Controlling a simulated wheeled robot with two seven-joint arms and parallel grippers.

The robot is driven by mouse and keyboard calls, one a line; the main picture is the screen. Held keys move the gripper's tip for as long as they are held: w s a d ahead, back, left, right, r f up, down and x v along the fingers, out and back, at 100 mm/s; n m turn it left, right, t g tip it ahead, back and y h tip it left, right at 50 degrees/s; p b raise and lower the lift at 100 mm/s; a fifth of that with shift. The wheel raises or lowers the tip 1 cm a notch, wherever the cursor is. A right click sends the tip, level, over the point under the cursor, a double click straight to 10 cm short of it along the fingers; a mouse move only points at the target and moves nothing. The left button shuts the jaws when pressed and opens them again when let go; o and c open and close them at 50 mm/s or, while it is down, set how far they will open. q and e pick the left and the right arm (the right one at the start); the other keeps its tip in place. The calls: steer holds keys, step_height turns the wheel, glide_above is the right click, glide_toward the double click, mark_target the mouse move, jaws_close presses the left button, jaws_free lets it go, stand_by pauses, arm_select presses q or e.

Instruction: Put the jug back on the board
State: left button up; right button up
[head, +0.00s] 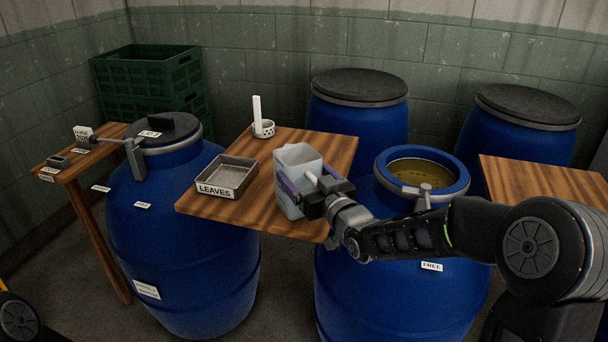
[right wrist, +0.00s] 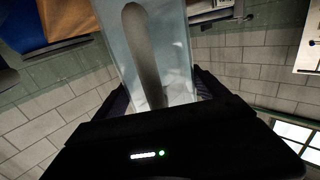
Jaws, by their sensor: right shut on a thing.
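The jug (head: 297,160) is pale, translucent and grey-white, and looks upright in the head view. My right gripper (head: 311,196) is shut on it from the right, around its handle side. The jug is at the front right part of the wooden board (head: 337,153). I cannot tell whether its base touches the board, as the gripper hides part of it. In the right wrist view the jug (right wrist: 175,60) fills the space between the fingers, with its handle bar showing. My left gripper is not in view.
A grey tray labelled LEAVES (head: 225,177) lies left of the jug. The open blue barrel labelled FREE (head: 400,270) is right of the board. A lidded blue barrel (head: 180,220) stands left.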

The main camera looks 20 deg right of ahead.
steer(key=o, duration=1.7)
steer(key=shift+f, duration=0.1)
steer(key=shift+c, duration=0.2)
steer(key=o, duration=0.3)
steer(key=v, duration=1.2)
